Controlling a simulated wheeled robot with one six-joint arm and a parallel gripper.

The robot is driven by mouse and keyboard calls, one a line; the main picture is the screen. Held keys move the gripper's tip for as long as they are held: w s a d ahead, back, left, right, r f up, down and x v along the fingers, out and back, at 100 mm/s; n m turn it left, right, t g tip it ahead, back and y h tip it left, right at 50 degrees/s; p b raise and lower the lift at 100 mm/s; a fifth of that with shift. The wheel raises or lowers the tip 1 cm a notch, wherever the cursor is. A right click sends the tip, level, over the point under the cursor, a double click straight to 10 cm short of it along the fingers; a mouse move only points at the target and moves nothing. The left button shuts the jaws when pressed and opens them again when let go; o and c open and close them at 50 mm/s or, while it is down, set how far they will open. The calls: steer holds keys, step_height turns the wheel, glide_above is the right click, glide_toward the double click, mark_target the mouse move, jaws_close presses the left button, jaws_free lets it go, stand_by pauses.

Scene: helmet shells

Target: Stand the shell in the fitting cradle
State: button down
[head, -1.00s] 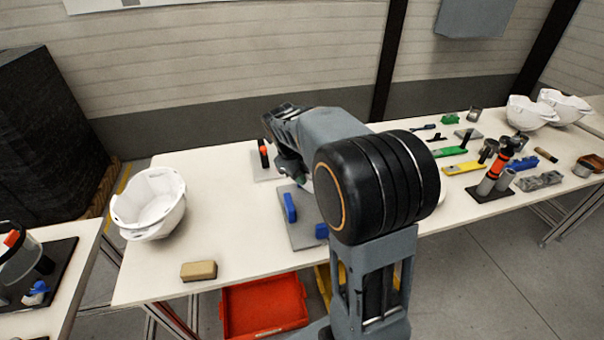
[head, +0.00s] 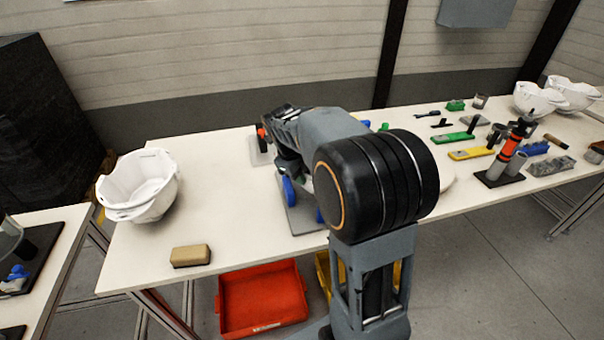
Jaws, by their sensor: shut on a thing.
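A white helmet shell (head: 140,188) rests on the left part of the table, its open side showing. Two more white shells, a nearer one (head: 533,101) and one behind it (head: 572,95), stand at the far right. A grey plate with blue pads (head: 289,191) is partly hidden behind my arm; it may be the fitting cradle, but I cannot tell for sure. My arm's wrist reaches down over this plate. My gripper's fingers are hidden behind my own arm, and so is anything between them.
A tan block (head: 190,256) lies near the table's front left edge. A red bin (head: 262,300) sits below. An orange-and-black upright tool (head: 512,143) and several small parts are on the right. The table (head: 222,190) is clear between the left shell and the grey plate.

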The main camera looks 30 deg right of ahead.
steer(key=shift+f+b, duration=0.95)
steer(key=shift+b, duration=0.05)
stand_by(0.4)
steer(key=c, duration=1)
jaws_free()
steer(key=p+v, duration=0.1)
steer(key=v, duration=1.2)
steer(key=shift+s+a+r, duration=0.1)
steer(key=shift+a+r, duration=0.05)
steer(key=shift+r, duration=0.2)
